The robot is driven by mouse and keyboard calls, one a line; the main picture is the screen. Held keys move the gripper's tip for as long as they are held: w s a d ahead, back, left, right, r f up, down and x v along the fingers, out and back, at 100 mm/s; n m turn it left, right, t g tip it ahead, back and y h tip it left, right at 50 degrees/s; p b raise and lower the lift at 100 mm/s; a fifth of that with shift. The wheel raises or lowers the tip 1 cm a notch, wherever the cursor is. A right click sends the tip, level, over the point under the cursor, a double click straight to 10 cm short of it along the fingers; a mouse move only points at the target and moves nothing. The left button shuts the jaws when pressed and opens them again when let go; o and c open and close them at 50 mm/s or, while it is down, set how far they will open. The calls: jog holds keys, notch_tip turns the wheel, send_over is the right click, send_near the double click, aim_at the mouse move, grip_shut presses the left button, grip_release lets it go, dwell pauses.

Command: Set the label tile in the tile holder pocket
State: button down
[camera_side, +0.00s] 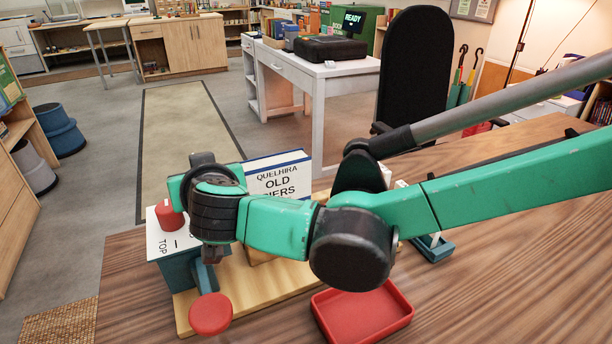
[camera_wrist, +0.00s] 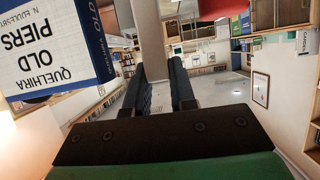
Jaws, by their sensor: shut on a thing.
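In the wrist view, my gripper (camera_wrist: 164,75) shows two dark fingers with a plain grey strip (camera_wrist: 150,35) between and beyond their tips. It appears to be the label tile, held in the fingers; no lettering shows on it. In the side view, my dark wrist hides the fingertips and what they hold. Below and left of the wrist stands a teal fixture (camera_side: 178,270) with a white plate (camera_side: 163,242) lettered TOP, a red cap (camera_side: 170,215) and a red round knob (camera_side: 211,314). I cannot tell whether the holder pocket is on it.
A book lettered QUELHIRA OLD PIERS (camera_side: 280,177) stands behind my arm; it also fills the upper left of the wrist view (camera_wrist: 50,50). A wooden board (camera_side: 265,287) lies under the fixture. A red tray (camera_side: 364,313) and a small teal stand (camera_side: 436,250) are farther right.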

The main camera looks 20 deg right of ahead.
jog(key=shift+f, duration=0.1)
dwell(0.8)
notch_tip(320, 180, down, 2)
jog(key=shift+f, duration=0.2)
jog(key=shift+r, duration=0.1)
dwell(0.7)
notch_tip(320, 180, up, 4)
jog(key=shift+r, duration=0.25)
notch_tip(320, 180, down, 6)
jog(key=shift+f, duration=0.1)
dwell(0.9)
jog(key=c, duration=0.7)
grip_release()
